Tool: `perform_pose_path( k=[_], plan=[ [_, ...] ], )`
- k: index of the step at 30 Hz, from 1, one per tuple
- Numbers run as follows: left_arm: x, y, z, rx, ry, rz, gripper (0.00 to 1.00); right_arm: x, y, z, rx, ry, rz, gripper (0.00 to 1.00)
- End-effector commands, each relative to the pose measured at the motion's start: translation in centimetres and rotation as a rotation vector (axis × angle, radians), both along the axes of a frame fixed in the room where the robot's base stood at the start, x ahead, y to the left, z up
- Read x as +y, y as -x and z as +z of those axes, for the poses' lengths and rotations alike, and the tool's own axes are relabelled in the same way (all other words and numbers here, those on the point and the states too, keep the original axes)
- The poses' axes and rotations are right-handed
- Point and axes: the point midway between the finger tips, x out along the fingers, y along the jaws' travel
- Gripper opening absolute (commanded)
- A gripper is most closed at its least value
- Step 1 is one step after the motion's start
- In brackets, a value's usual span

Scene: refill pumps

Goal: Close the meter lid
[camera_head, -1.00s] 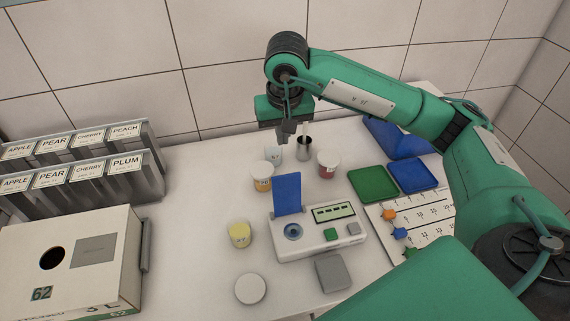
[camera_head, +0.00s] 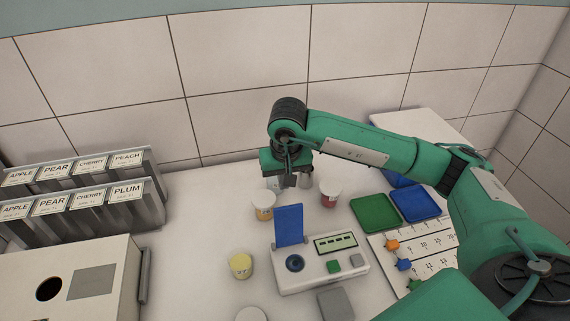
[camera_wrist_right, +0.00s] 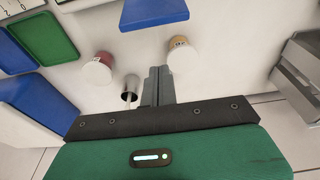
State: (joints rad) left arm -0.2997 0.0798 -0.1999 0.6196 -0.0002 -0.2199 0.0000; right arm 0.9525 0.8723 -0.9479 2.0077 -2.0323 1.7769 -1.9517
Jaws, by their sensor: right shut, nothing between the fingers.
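The meter (camera_head: 350,275) is a white box on the table with a small display, a green and a grey button and a round dark-blue port. Its blue lid (camera_head: 289,225) stands upright at the back left of the box, open. The lid's blue panel (camera_wrist_right: 152,12) also shows at the top edge of the right wrist view. My right gripper (camera_head: 279,184) is behind the lid and apart from it. Its fingers (camera_wrist_right: 158,84) are shut together and empty. My left gripper is not in view.
An orange-labelled cup (camera_head: 264,213), a red cup (camera_head: 329,200) and a metal cup (camera_wrist_right: 130,93) are close to my right gripper. A yellow cup (camera_head: 241,266) stands left of the meter. Green (camera_head: 376,213) and blue (camera_head: 415,206) trays lie right. Labelled racks (camera_head: 150,205) stand left.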

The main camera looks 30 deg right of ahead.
Motion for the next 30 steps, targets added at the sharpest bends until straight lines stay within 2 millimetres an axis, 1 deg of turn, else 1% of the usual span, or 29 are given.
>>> perform_pose_path(
  k=[1,4,5,6,9,15,30],
  plan=[
    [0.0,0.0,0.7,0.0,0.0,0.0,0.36,0.0,0.0,-0.7,0.005,0.001,0.001,0.0],
    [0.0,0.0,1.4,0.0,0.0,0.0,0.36,-0.1,-0.3,-2.7,0.006,0.0,0.0,0.0],
    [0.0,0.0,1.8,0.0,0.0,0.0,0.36,0.0,0.0,-2.5,0.003,0.001,0.002,0.0],
    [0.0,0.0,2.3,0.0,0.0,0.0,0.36,0.2,0.7,-2.2,0.002,0.001,0.004,0.0],
    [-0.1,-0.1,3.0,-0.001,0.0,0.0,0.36,0.5,1.9,-2.0,0.002,0.0,0.003,0.0],
    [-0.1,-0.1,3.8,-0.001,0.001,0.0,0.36,0.8,3.2,-2.0,0.0,0.001,0.002,0.0],
    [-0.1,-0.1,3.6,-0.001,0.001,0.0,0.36,0.8,3.4,-2.1,-0.003,0.002,0.001,0.0]
  ],
)
